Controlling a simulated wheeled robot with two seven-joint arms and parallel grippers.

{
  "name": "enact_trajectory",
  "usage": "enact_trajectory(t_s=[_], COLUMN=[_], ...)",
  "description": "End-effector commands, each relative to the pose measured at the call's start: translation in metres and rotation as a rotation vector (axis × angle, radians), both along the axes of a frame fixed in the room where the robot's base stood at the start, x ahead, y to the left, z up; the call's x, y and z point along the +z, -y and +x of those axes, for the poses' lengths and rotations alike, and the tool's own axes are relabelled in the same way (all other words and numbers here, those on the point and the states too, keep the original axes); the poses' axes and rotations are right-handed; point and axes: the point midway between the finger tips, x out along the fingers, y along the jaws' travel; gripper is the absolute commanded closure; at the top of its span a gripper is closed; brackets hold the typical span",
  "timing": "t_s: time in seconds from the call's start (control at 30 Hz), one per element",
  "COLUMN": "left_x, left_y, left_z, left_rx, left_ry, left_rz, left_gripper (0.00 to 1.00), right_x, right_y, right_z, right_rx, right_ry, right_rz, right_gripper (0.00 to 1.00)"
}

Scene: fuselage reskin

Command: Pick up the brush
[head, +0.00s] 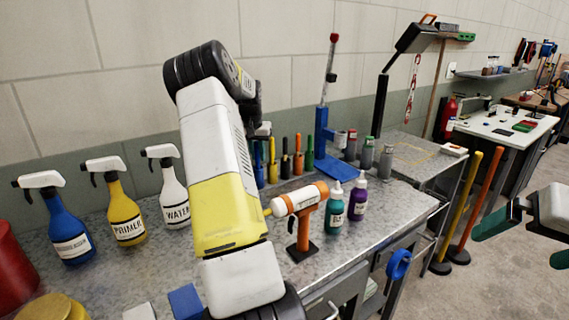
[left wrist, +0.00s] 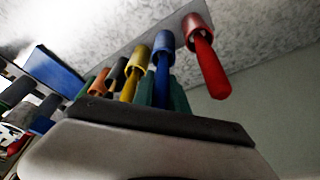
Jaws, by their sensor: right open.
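I cannot pick out which tool is the brush. A row of upright coloured handles stands in holders at the back of the bench, partly behind my left arm in the head view, including an orange handle (head: 309,155) and a black handle (head: 285,160). In the left wrist view I see a red handle (left wrist: 208,65), a blue handle (left wrist: 162,70) and a yellow handle (left wrist: 133,75). My left gripper (left wrist: 163,98) has its green fingertips on either side of the blue handle; whether they press on it is unclear. My right gripper (head: 528,240) is open and empty, off the bench.
Blue (head: 67,225), yellow (head: 124,208) and white (head: 174,200) spray bottles stand at the left. An orange-and-white tool (head: 300,205) on a stand, and teal (head: 333,208) and purple (head: 358,198) bottles, stand to the right of my left arm. A blue stand (head: 332,165) rises behind.

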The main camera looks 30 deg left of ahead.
Motion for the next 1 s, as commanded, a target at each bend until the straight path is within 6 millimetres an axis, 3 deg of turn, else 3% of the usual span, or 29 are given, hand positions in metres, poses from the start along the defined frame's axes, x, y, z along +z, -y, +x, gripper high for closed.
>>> enact_trajectory(t_s=[0.37, 0.57, 0.77, 1.0], left_x=[0.001, 0.013, 0.044, 0.097], left_y=[0.000, 0.000, -0.001, 0.000], left_z=[0.000, 0.000, 0.000, 0.001], left_rx=[0.000, -0.001, 0.002, 0.001], left_ry=[0.000, 0.001, 0.002, 0.004], left_rz=[0.000, 0.001, 0.002, 0.003], left_gripper=[1.00, 1.00, 1.00, 1.00], right_x=[0.000, 0.000, 0.000, 0.000], right_y=[0.000, 0.000, 0.000, 0.000], right_z=[0.000, 0.000, 0.000, 0.000], right_rx=[0.000, 0.000, 0.000, 0.000], right_ry=[0.000, 0.000, 0.000, 0.000], right_rz=[0.000, 0.000, 0.000, 0.000], right_gripper=[0.00, 0.00, 0.00, 0.00])
